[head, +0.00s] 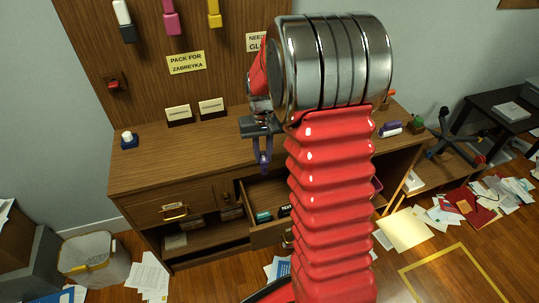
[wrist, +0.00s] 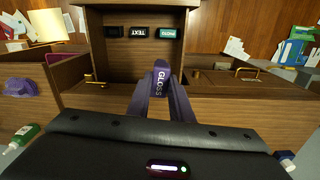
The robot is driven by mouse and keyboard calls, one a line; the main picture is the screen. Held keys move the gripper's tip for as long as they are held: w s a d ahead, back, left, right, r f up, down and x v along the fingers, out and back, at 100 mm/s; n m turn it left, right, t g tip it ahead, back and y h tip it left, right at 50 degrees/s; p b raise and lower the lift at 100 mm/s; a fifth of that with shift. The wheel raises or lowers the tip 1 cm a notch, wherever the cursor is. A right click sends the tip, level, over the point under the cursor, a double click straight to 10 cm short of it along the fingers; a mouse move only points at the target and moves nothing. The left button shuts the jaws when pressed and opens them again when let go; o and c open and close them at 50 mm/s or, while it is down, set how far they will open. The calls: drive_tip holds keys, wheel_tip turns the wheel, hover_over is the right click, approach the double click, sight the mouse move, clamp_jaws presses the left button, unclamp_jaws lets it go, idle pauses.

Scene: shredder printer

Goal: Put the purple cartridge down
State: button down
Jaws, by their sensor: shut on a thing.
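The purple cartridge (wrist: 160,80), labelled GLOSS, is held between the fingers of my gripper (wrist: 162,100) in the wrist view. In the head view my gripper (head: 262,158) points down over the front part of the wooden desk, above the open drawer (head: 254,196); the cartridge is hard to tell from the fingers there. The drawer also shows in the wrist view (wrist: 92,52), with several dark cartridges inside, one marked TEXT (wrist: 139,33) and one marked PHOTO (wrist: 167,33). The cartridge appears clear of the drawer and the desk top.
The desk top (head: 195,140) is mostly clear on the left, with a blue-and-white item (head: 129,140) at its left end. Papers and a bin (head: 92,258) are on the floor.

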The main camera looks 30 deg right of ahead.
drive_tip(key=w+a+n, duration=0.2)
drive_tip(key=a, duration=0.6)
drive_tip(key=w+a+r+n, duration=0.1)
drive_tip(key=w+a, duration=0.2)
drive_tip(key=a, duration=0.5)
drive_tip(key=shift+w+a+n, duration=0.2)
drive_tip(key=shift+a+n, duration=0.15)
drive_tip(key=shift+n, duration=0.05)
